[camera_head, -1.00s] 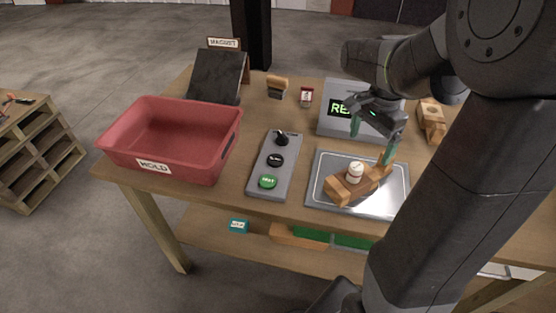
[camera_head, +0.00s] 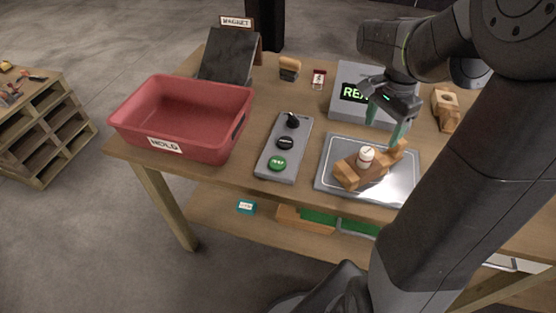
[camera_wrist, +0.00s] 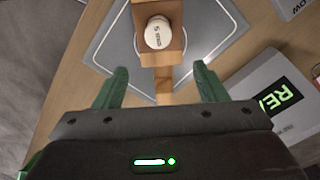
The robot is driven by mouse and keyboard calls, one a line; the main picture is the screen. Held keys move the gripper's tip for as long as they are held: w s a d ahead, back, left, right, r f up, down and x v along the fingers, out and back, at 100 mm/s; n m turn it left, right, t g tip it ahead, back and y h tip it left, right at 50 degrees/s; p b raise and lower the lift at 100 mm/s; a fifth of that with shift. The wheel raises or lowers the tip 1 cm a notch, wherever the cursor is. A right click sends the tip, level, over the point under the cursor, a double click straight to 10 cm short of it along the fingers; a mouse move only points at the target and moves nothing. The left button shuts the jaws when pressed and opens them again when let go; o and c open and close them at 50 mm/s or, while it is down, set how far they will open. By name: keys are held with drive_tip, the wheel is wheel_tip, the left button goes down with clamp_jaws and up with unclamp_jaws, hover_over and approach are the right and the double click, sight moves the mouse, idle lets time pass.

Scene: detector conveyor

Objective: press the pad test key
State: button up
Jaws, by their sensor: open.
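A grey control box (camera_head: 273,166) lies on the table, left of the metal plate. It carries a green key (camera_head: 277,163) at its near end, a black key (camera_head: 285,143) in the middle and a black knob (camera_head: 292,121) at its far end. The lettering on the keys is too small to read surely. My gripper (camera_head: 385,124) is open and empty, above the far part of the metal plate, right of the box and apart from it. In the wrist view, its two green fingers (camera_wrist: 160,82) stand apart, and the control box is not visible there.
A metal plate (camera_head: 330,187) bears a wooden piece (camera_head: 347,178) with a white capped item (camera_head: 366,158). A display box (camera_head: 345,75) stands behind. A red bin (camera_head: 190,145) labelled HOLD stands left. A dark sloped panel (camera_head: 229,62) and small items stand at the back.

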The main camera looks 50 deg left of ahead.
clamp_jaws()
idle(1.4)
